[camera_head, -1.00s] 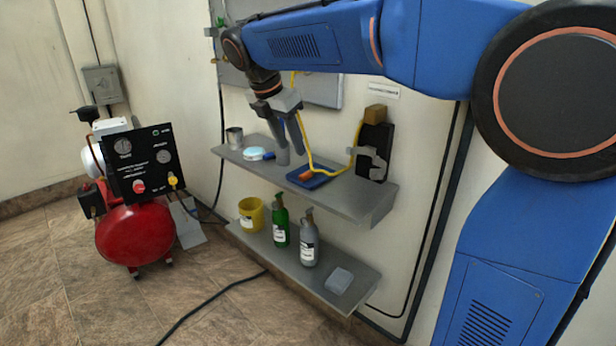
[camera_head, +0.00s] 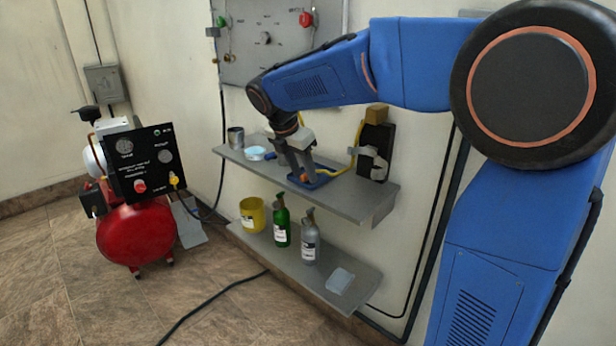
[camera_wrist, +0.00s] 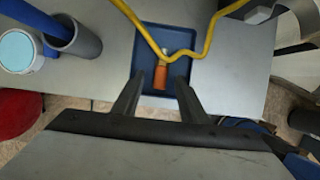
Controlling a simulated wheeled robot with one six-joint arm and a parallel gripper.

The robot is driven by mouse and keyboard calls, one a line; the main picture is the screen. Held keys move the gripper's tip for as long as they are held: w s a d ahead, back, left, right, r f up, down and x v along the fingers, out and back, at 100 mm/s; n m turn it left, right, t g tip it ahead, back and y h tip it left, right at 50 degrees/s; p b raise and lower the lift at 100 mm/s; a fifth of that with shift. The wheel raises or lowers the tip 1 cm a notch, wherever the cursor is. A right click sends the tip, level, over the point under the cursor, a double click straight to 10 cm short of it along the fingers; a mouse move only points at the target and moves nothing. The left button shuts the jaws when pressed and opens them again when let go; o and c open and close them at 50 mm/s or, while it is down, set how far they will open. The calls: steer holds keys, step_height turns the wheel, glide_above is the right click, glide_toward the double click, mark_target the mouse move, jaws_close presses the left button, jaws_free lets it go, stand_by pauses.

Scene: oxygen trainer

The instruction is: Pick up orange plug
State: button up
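The orange plug (camera_wrist: 160,77) lies in the blue tray (camera_wrist: 152,33) on the upper shelf, joined to a yellow hose (camera_wrist: 142,32). In the wrist view it sits between the two fingers of my gripper (camera_wrist: 159,88), with a gap on each side. In the head view my gripper (camera_head: 308,181) reaches down over the tray (camera_head: 322,180), and its fingers hide most of the plug. My gripper is open and holds nothing.
A grey cup (camera_head: 235,138) and a light-blue round item (camera_head: 256,153) stand left on the shelf. A black holder (camera_head: 377,140) stands at the right. A panel (camera_head: 270,45) hangs on the wall.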

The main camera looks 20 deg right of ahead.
jaws_close()
stand_by(0.6)
